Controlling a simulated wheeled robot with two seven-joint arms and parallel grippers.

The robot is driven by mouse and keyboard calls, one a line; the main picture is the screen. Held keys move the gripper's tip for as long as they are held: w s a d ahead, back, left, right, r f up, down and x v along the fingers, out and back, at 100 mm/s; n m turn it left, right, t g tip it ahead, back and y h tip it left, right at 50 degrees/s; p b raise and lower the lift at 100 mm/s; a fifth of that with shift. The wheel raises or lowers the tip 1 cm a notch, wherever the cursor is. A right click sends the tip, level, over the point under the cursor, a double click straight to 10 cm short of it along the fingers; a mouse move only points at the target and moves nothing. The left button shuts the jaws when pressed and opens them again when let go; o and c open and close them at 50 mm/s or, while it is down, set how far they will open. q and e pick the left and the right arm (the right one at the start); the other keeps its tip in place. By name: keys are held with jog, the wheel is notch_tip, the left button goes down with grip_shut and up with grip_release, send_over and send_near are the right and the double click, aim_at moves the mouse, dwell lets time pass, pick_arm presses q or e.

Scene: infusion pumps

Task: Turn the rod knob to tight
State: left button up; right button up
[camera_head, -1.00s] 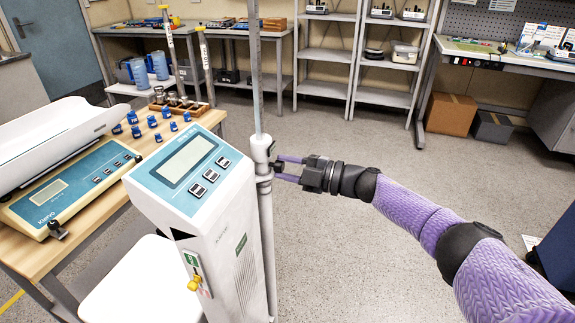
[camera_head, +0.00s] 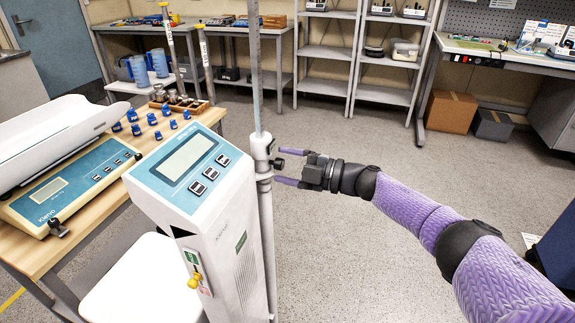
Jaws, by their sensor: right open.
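The rod knob (camera_head: 277,163) is a small dark knob on the right side of the white clamp (camera_head: 262,147) that sits around the upright metal rod (camera_head: 257,75). The rod rises beside the white and blue device (camera_head: 187,172) with a grey display. My right gripper (camera_head: 284,166) comes in from the right. Its two purple fingers are spread apart, one above and one below the knob's level, with a gap around the knob. It holds nothing. I cannot tell whether a finger touches the knob. My left gripper is not in view.
A wooden table (camera_head: 95,200) at left carries a scale (camera_head: 70,187) with a white pan and several blue weights. A white seat-like surface (camera_head: 140,285) is at the lower left. The floor (camera_head: 340,240) right of the device is clear. Shelves and benches line the back.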

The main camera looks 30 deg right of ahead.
jog(key=p+v, duration=0.1)
jog(key=v, duration=0.9)
jog(key=shift+p, duration=0.3)
